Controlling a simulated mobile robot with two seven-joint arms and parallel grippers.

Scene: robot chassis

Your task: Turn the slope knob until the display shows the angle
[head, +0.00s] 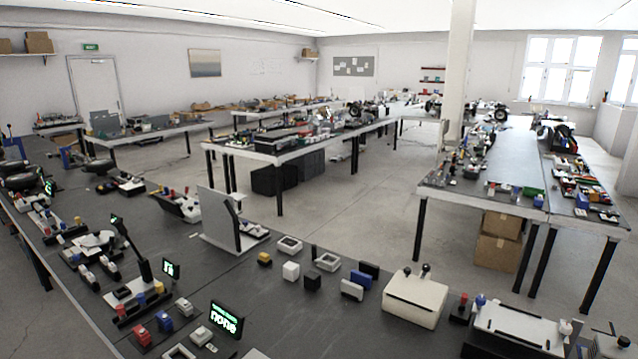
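A small dark display (226,318) with bright green text stands tilted on the near dark bench; its large lower line seems to read "none" or similar, but I cannot read it surely. A smaller green-lit display (170,269) stands up and left of it. A grey upright panel device (218,220) stands behind them. A cream box (415,298) with dark knobs on top sits to the right. I cannot tell which knob is the slope knob. Neither of my grippers is in view.
More green-lit displays stand at the far left.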

